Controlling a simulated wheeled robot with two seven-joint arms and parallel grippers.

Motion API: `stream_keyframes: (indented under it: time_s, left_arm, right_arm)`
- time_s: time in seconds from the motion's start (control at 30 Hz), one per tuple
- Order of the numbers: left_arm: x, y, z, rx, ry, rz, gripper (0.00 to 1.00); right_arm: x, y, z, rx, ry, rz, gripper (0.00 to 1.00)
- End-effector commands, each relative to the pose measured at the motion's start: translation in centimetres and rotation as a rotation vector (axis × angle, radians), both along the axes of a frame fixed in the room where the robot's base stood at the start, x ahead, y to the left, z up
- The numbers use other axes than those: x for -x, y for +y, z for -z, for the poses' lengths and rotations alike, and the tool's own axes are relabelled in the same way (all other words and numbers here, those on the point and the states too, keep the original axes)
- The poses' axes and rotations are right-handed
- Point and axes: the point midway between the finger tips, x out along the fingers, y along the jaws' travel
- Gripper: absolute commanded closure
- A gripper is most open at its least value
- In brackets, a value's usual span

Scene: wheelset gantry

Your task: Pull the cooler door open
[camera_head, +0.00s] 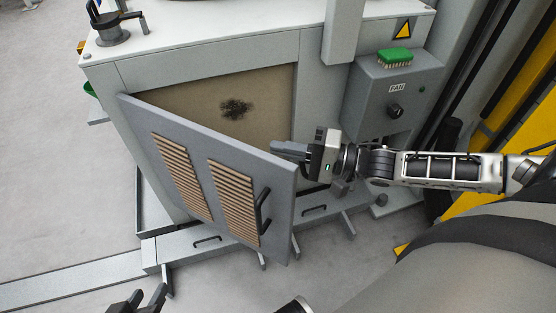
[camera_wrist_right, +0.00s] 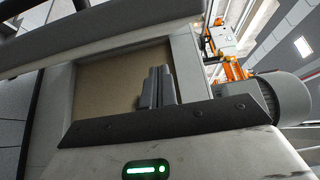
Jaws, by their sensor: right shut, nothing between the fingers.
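The grey cooler door (camera_head: 225,148), with two tan louvred panels, stands partly open. Its left edge is by the cabinet and its right edge is swung out toward me. A dark bar handle (camera_head: 262,210) is on its outer face near the right edge. My right gripper (camera_head: 276,149) is shut and empty at the door's upper right corner, on the opening side; I cannot tell whether it touches the door. Its closed fingers show in the right wrist view (camera_wrist_right: 157,86). My left gripper (camera_head: 144,301) is open and empty at the bottom edge, partly cut off.
The cabinet opening (camera_head: 270,95) shows a tan inside with a dark smudge. A grey FAN box (camera_head: 370,95) with a knob and a green-topped brush (camera_head: 395,58) is at the right. A low rail (camera_head: 70,285) lies along the floor.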

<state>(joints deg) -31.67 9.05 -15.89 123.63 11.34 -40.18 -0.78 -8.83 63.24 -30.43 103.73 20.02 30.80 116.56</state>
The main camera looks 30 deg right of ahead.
Motion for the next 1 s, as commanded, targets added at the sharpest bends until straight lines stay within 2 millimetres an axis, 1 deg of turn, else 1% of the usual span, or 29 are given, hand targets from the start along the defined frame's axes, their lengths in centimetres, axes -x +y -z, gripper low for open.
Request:
stream_keyframes:
  time_s: [0.03,0.1,0.27,0.73,0.87,1.0]
  left_arm:
    - [0.0,0.0,-0.3,0.000,-0.003,-0.001,0.64]
    - [0.0,0.0,-0.4,0.000,-0.006,-0.001,0.64]
    - [-0.1,0.0,-0.5,0.000,-0.008,-0.002,0.64]
    - [0.1,0.1,-0.5,-0.001,-0.006,-0.003,0.64]
    - [0.0,0.2,-1.1,-0.003,-0.014,-0.005,0.64]
    - [0.1,0.5,-2.8,-0.004,-0.039,-0.017,0.64]
  right_arm:
    - [0.5,0.6,0.0,-0.002,0.005,-0.001,1.00]
    - [0.9,1.3,-0.1,-0.004,0.002,-0.001,1.00]
    - [1.4,2.3,-0.1,-0.002,0.002,0.000,1.00]
    - [1.6,2.6,-0.1,0.001,0.001,0.003,1.00]
    - [1.7,3.2,-0.3,-0.004,0.002,0.019,1.00]
    - [1.8,4.8,-0.5,-0.008,0.002,0.062,1.00]
